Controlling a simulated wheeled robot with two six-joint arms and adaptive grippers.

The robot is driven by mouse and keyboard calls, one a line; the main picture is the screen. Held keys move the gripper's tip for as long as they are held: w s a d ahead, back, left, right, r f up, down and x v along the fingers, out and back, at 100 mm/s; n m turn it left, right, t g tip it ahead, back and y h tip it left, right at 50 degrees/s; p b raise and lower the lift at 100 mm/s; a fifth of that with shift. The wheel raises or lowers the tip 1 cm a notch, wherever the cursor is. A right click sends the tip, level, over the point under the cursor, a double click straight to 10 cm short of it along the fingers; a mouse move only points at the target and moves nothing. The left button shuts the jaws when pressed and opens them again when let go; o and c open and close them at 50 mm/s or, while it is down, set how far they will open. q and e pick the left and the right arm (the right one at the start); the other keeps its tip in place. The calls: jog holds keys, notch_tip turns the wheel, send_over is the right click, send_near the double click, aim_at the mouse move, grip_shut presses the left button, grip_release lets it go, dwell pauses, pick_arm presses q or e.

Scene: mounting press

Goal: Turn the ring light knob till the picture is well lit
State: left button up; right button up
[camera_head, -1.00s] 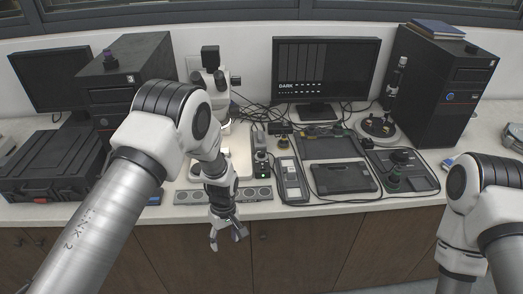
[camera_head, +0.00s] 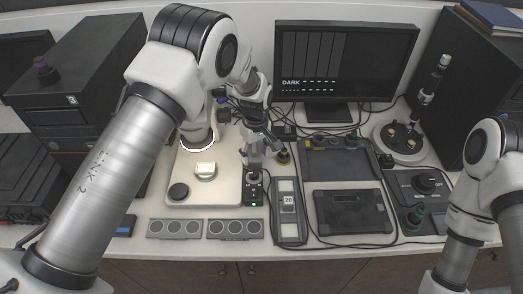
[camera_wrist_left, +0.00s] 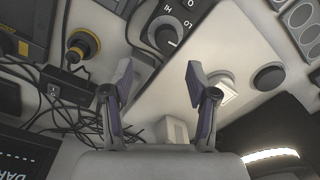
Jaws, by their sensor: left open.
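The ring light knob (camera_wrist_left: 168,36) is a dark round knob with LO and HI marks, at the top of the left wrist view. It sits on a small dark control box (camera_head: 253,190) beside the microscope's white base. My left gripper (camera_head: 262,146) is open and empty over the area just behind that box. In the wrist view its two fingertips (camera_wrist_left: 158,76) are apart, with the knob beyond them and not between them. The lit ring light (camera_wrist_left: 270,155) shows at the lower right there. The monitor (camera_head: 345,62) reads DARK. My right gripper is out of frame.
The white microscope base (camera_head: 214,182) carries a small pale block (camera_head: 205,169). A yellow-ringed dark knob (camera_wrist_left: 82,46) and several cables lie close to my left gripper. A tray (camera_head: 289,212) and a dark flat case (camera_head: 350,210) stand to the right.

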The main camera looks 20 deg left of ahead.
aim_at(254, 173)
pick_arm(q)
jog(key=shift+w+f, duration=0.15)
jog(key=shift+f, duration=0.15)
jog(key=s+f+p, duration=0.2)
jog(key=f, duration=0.1)
jog(key=shift+s, duration=0.25)
jog(key=f, duration=0.2)
jog(key=w+f+p, duration=0.1)
jog(key=shift+w+a+f, duration=0.1)
jog(key=shift+w+f, duration=0.05)
jog(key=shift+f, duration=0.25)
jog(key=shift+r, duration=0.1)
jog(key=shift+s+r, duration=0.15)
jog(key=shift+s, duration=0.15)
jog(key=c, duration=1)
grip_shut()
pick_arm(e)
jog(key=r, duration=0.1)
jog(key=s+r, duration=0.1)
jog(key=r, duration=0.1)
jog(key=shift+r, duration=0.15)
